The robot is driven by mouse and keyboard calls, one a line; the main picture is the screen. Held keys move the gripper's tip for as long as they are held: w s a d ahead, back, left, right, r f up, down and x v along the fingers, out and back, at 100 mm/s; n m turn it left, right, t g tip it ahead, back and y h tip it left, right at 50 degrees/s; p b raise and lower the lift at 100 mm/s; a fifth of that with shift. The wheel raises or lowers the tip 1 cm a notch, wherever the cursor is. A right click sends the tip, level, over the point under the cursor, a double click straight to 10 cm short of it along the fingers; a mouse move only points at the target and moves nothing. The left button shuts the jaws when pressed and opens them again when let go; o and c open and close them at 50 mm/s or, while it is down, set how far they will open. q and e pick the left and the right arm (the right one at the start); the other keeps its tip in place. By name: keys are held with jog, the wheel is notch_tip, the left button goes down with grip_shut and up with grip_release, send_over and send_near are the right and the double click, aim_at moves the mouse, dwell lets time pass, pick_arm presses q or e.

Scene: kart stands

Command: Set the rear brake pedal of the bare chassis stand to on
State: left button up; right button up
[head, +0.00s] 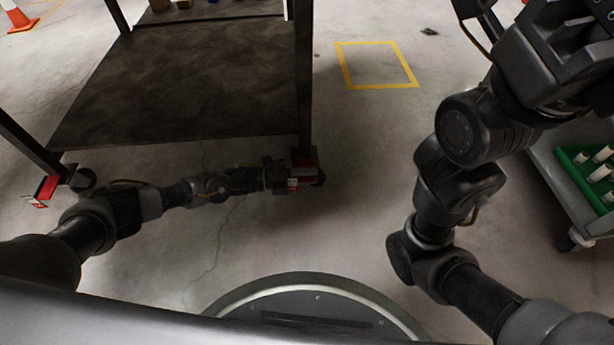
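A dark stand (190,80) with black posts and a low brown-black shelf fills the upper left. A red brake pedal (304,160) shows at the foot of its near right post, beside a caster. Another red pedal (47,188) juts out at the foot of its left post. My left gripper (290,178) is at the right post's foot, right at or just in front of the red pedal there and partly covering it. Contact and finger opening are too small to tell. My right arm rises along the right side; its gripper is outside the picture.
A grey cart (568,185) with a green tray (575,160) of white cylinders stands at the right edge. A yellow floor square (377,87) lies empty beyond the stand. An orange cone (18,17) is far left. The floor right of the post is clear.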

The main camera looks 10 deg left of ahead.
pick_arm(q)
grip_shut()
dwell(1.4)
